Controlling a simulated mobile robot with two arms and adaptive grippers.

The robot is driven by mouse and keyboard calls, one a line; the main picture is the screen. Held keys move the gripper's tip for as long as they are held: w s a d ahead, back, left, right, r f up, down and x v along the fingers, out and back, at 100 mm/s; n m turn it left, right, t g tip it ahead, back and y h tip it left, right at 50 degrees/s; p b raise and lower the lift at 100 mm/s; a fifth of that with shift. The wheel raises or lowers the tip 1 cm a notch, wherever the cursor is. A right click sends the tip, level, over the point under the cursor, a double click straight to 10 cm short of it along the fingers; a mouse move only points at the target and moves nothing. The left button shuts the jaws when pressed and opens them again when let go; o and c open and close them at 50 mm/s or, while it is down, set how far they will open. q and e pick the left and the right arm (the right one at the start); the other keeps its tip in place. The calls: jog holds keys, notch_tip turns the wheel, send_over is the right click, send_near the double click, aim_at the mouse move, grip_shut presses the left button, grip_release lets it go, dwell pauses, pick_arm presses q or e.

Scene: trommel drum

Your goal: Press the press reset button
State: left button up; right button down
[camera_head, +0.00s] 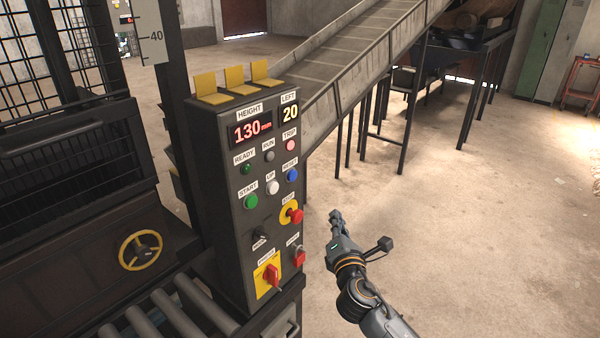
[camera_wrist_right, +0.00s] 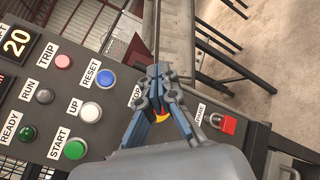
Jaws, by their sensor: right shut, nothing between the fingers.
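The blue RESET button (camera_head: 292,175) is on the right side of the dark control panel (camera_head: 225,215), under the pink TRIP lamp (camera_head: 291,145). In the right wrist view the blue button (camera_wrist_right: 106,79) is left of the fingertips, with its label beside it. My right gripper (camera_head: 336,216) is shut and empty, to the right of the panel and lower than the button, apart from it. In the right wrist view the closed fingers (camera_wrist_right: 155,70) cover the STOP button and part of its label. My left gripper is not in view.
Close to RESET are the white UP button (camera_head: 272,187), the green START button (camera_head: 250,201) and the red STOP button (camera_head: 295,215). A red switch on yellow (camera_head: 271,275) sits lower. A conveyor (camera_head: 350,45) rises behind the panel.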

aim_at(292, 175)
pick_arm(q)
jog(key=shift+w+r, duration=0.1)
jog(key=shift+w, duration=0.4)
pick_arm(e)
notch_tip(292, 175, up, 7)
jog(key=a+n+t, duration=0.1)
jog(key=shift+f+n+y, duration=0.15)
jog(key=shift+n+y, duration=0.15)
jog(key=shift+n, duration=0.1)
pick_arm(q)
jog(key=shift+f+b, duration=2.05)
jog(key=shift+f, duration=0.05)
pick_arm(e)
jog(key=w+a, duration=0.5)
jog(key=a, duration=0.2)
jog(key=shift+w, duration=0.15)
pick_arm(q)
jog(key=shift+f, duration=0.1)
pick_arm(e)
jog(key=shift+w+a, duration=0.1)
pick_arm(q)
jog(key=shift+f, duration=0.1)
pick_arm(e)
jog(key=shift+w+a, duration=0.15)
jog(key=shift+a, duration=0.15)
